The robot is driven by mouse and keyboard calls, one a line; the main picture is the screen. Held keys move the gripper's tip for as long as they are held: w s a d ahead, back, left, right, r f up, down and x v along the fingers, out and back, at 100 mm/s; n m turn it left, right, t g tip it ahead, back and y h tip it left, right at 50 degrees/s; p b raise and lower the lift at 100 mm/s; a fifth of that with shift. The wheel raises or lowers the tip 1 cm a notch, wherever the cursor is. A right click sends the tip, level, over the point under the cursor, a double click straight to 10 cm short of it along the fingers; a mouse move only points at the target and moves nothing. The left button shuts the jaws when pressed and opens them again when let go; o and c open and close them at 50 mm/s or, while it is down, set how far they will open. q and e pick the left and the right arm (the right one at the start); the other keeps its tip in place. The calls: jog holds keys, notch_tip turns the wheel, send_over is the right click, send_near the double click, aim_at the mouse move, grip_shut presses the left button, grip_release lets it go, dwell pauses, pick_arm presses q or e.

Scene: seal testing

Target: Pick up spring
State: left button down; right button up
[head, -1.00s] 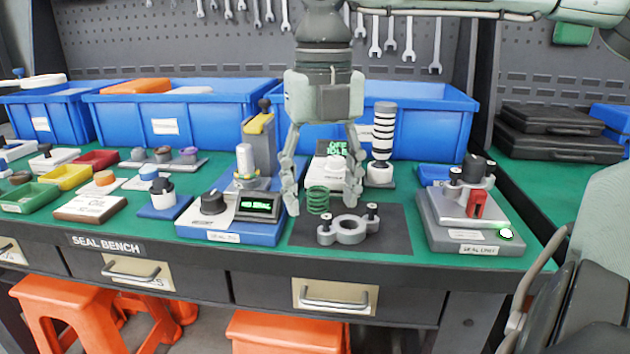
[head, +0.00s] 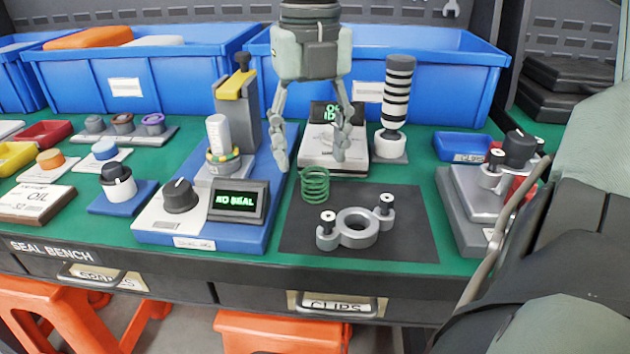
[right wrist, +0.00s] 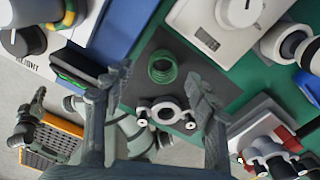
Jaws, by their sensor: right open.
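The spring (head: 315,185) is a small green coil standing upright at the back edge of the dark mat (head: 410,215). It also shows in the right wrist view (right wrist: 162,67), seen from above between the fingers. My right gripper (head: 310,155) is open and empty, with its fingers pointing down. In the head view its fingertips appear above and a little behind the spring, one to each side, not touching it as far as I can see. In the right wrist view the fingers (right wrist: 160,90) are wide apart. My left gripper is not in view.
A grey two-post clamp (head: 356,228) sits on the mat in front of the spring. A blue tester (head: 235,238) with a "NO SEAL" display stands at left. A white scale (head: 333,160) and a black-and-white striped column (head: 396,90) stand behind. Blue bins (head: 440,80) line the back.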

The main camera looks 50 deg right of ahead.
aim_at(316, 174)
jog(key=f, duration=0.4)
jog(key=shift+s+d+f, duration=0.15)
jog(key=shift+s+f, duration=0.1)
jog(key=shift+f, duration=0.1)
jog(key=c, duration=1.2)
jog(key=shift+c, duration=0.2)
jog(key=shift+r, duration=0.15)
